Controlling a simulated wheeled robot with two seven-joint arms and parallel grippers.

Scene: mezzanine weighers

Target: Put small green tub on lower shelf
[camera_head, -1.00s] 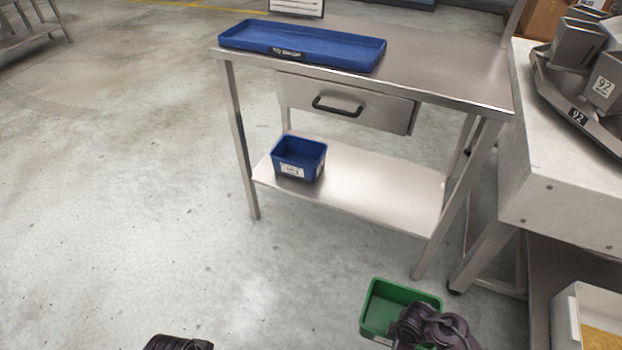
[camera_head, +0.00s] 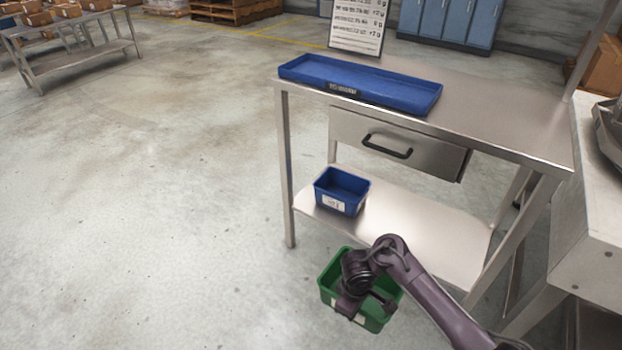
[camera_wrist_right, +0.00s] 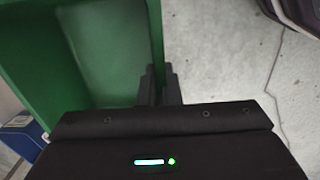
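The small green tub (camera_head: 377,322) is in front of the steel table in the head view, partly covered by my right arm. My right gripper (camera_head: 362,304) is at the tub. In the right wrist view, the fingers (camera_wrist_right: 160,86) are closed on either side of the green tub's wall (camera_wrist_right: 156,35). The tub's inside looks empty where it shows. The lower shelf (camera_head: 430,228) of the table is behind and above the tub in the picture; its right part is bare. My left gripper is out of view.
A blue tub (camera_head: 341,192) with a white label stands at the left end of the lower shelf. Above are a drawer (camera_head: 400,143) and a tabletop with a long blue tray (camera_head: 360,85). Table legs stand at the shelf's corners. A pale bench (camera_head: 595,220) is at right.

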